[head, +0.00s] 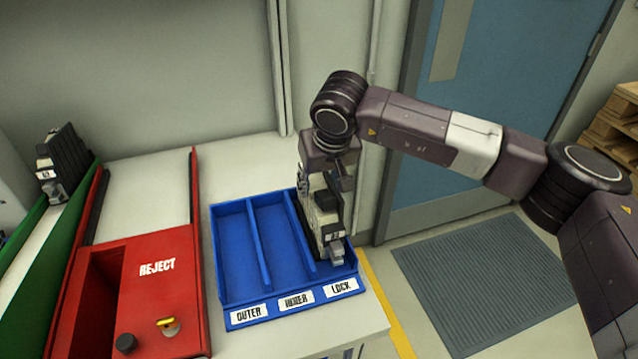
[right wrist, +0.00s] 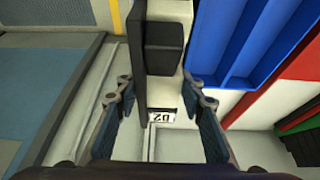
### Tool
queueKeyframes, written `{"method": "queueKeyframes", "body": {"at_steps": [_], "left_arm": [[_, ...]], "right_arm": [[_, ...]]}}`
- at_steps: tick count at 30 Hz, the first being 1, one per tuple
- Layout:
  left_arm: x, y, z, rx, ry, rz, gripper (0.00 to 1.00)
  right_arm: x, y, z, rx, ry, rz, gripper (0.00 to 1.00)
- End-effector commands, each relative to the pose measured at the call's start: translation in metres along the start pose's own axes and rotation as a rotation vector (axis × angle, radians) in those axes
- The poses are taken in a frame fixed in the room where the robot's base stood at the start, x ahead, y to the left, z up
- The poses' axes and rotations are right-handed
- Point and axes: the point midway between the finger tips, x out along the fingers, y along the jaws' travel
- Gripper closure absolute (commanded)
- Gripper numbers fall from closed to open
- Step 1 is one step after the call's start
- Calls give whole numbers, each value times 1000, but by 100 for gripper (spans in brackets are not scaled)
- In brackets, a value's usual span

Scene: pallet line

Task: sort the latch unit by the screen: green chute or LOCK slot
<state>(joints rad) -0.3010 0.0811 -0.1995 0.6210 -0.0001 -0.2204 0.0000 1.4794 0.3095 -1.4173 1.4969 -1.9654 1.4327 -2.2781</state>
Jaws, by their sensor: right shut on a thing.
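The latch unit (head: 330,224), a pale and black block with a grey latch at its lower end, stands roughly upright at the LOCK slot of the blue tray (head: 234,260). Its lower end appears inside the slot; whether it touches the floor I cannot tell. My right gripper (head: 323,190) is shut on its upper part from above. In the right wrist view the unit (right wrist: 165,85), with a small number label, lies between the two fingers (right wrist: 158,120). The green chute (head: 40,275) is at the far left. My left gripper and the screen are not in view.
A similar black unit (head: 68,160) stands on the green chute. The tray's OUTER and INNER slots are empty. A grey floor mat (head: 485,280) lies right of the bench.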

Motion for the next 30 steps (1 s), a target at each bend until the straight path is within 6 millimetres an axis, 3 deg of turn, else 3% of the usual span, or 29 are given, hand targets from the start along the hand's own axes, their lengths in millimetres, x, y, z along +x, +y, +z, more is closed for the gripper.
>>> {"method": "queueKeyframes", "body": {"at_steps": [8, 9, 14, 23, 30], "left_arm": [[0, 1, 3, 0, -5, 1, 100], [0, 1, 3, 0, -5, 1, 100], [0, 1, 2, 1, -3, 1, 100], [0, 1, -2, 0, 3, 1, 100], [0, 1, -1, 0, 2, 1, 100]], "right_arm": [[-1, 0, -1, 0, 2, 0, 100], [-1, 0, -1, 0, 2, 0, 62], [-1, 0, -1, 0, 2, 0, 44], [-1, 0, 0, 0, -1, 0, 43], [-32, 0, -1, -1, 4, 0, 43]]}}
